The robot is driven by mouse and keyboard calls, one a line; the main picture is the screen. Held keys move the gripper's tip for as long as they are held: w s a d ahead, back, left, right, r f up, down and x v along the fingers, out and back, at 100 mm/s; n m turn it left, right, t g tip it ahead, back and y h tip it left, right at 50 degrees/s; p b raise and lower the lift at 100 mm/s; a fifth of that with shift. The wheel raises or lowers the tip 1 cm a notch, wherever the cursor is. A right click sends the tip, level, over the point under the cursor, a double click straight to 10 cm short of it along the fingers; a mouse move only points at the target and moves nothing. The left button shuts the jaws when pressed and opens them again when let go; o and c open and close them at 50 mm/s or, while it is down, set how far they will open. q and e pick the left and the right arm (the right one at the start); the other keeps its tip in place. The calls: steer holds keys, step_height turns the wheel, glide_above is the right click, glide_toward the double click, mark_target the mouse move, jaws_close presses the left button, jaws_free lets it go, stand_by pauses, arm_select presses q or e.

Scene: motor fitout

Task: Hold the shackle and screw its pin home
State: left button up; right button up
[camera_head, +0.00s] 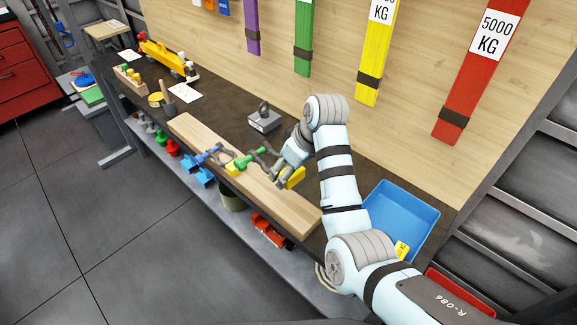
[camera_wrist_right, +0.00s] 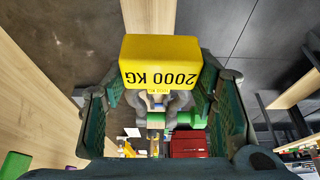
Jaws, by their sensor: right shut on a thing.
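My right gripper (camera_head: 284,170) is over the near part of a long wooden board. In the right wrist view its dark green fingers (camera_wrist_right: 168,110) are on either side of a grey shackle (camera_wrist_right: 178,102) with a yellow block (camera_wrist_right: 160,62) marked 2000 KG. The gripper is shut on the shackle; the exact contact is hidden. The yellow block (camera_head: 295,178) also shows beside the gripper in the head view. A green pin-like piece (camera_head: 246,161) with grey metal lies just left of the gripper. I cannot tell how far any pin is screwed in. My left gripper is out of view.
Blue pieces (camera_head: 208,157) are on the wooden board (camera_head: 292,207). A grey block with a ring (camera_head: 264,120) stands behind it. A blue tray (camera_head: 402,212) is right of my arm. Coloured straps hang on the back panel. Several coloured parts sit on the lower shelf.

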steer(key=shift+f, duration=0.55)
steer(key=shift+f+b, duration=0.3)
steer(key=shift+f, duration=0.45)
steer(key=shift+f, duration=0.35)
steer(key=shift+f+b, duration=0.4)
steer(key=shift+f, duration=0.65)
steer(key=shift+f, duration=0.35)
steer(key=shift+f+b, duration=0.5)
steer(key=shift+f, duration=0.55)
steer(key=shift+f, duration=0.35)
steer(key=shift+f+b, duration=0.4)
steer(key=shift+f, duration=0.3)
steer(key=shift+f, duration=0.35)
